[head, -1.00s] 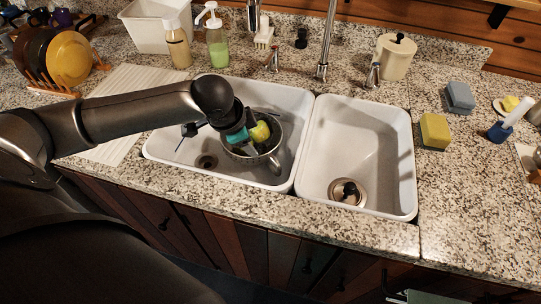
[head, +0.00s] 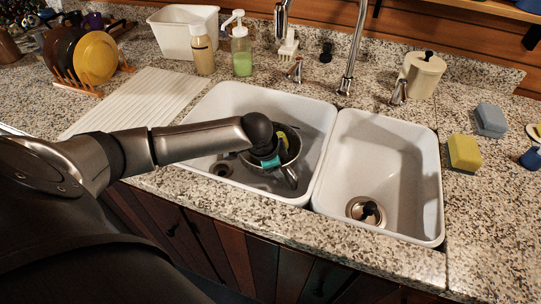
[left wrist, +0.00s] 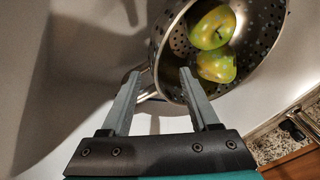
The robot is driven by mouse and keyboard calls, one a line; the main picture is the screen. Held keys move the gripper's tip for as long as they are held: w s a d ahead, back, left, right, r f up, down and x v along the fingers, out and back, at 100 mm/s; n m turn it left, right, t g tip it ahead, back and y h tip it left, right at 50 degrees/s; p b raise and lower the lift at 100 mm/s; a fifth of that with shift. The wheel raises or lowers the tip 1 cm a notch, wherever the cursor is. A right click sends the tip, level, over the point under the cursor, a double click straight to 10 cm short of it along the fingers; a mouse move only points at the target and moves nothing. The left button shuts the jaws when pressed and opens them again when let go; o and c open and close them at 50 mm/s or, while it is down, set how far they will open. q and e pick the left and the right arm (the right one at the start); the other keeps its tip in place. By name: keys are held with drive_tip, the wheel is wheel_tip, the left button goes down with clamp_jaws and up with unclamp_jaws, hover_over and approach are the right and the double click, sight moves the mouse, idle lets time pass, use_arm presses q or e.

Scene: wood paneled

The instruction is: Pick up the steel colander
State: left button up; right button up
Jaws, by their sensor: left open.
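The steel colander (head: 293,146) sits in the left basin of the double sink, partly hidden behind my left arm in the head view. In the left wrist view the colander (left wrist: 262,40) fills the upper right, with perforated walls and green-yellow apples (left wrist: 213,28) inside. My left gripper (left wrist: 162,82) is open, its two fingers reaching toward the colander. The colander's handle and rim edge (left wrist: 150,80) show between the fingers; I cannot tell whether they touch. In the head view the left gripper (head: 285,172) is over the near side of the colander. My right gripper is not in view.
The white left basin (head: 222,97) has walls around the colander, and a divider separates it from the empty right basin (head: 375,160). The faucet (head: 352,55) stands behind. A yellow sponge (head: 464,152) lies to the right; a dish rack with plates (head: 95,58) is at the left.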

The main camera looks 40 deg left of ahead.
use_arm(q)
drive_tip(key=shift+b+x, duration=0.45)
drive_tip(key=shift+x, duration=1.3)
drive_tip(key=shift+c, duration=0.4)
clamp_jaws()
